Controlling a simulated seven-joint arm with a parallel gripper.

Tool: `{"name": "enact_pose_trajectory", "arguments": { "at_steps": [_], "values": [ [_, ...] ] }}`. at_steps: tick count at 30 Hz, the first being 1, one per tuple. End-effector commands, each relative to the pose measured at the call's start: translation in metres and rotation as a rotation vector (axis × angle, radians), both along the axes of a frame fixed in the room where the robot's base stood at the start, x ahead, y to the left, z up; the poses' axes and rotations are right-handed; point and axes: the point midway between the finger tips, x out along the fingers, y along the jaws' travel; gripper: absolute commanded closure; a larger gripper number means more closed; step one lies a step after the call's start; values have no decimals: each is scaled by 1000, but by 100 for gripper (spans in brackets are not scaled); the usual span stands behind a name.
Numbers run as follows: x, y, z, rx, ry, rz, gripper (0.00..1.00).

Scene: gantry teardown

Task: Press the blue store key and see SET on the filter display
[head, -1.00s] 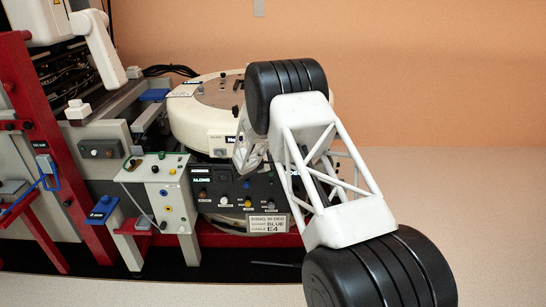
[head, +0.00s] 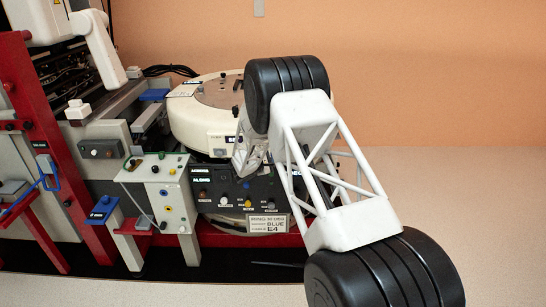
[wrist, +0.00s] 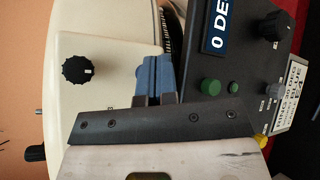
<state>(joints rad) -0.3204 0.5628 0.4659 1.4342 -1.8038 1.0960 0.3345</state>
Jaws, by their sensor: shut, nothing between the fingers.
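The blue store key cannot be picked out in either view; my gripper hides part of the front. The filter display (head: 233,139), a small dark window on the cream round housing (head: 205,120), shows partly beside my gripper. Only its first letters show, too small to read for certain. My gripper (head: 243,158) is at the front of the housing in the head view. In the wrist view my gripper (wrist: 151,72) is shut and empty, its blue-grey fingertips at the housing's edge beside the dark panel. Contact cannot be told.
The dark control panel (wrist: 225,95) carries green buttons (wrist: 210,86), a black knob (wrist: 271,26) and a display (wrist: 219,30) reading "0 DE", cut off. A black knob (wrist: 77,70) sticks out of the housing. A grey box (head: 172,200) and red frame (head: 70,150) stand left.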

Motion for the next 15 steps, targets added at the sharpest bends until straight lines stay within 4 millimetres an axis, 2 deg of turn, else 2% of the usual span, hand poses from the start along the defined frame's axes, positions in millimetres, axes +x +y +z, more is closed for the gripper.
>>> {"name": "enact_pose_trajectory", "arguments": {
  "at_steps": [9, 15],
  "values": [
    [-1, 0, 0, 0, 0, 0, 100],
    [-9, 0, 2, 1, -2, 0, 100]
  ]
}}
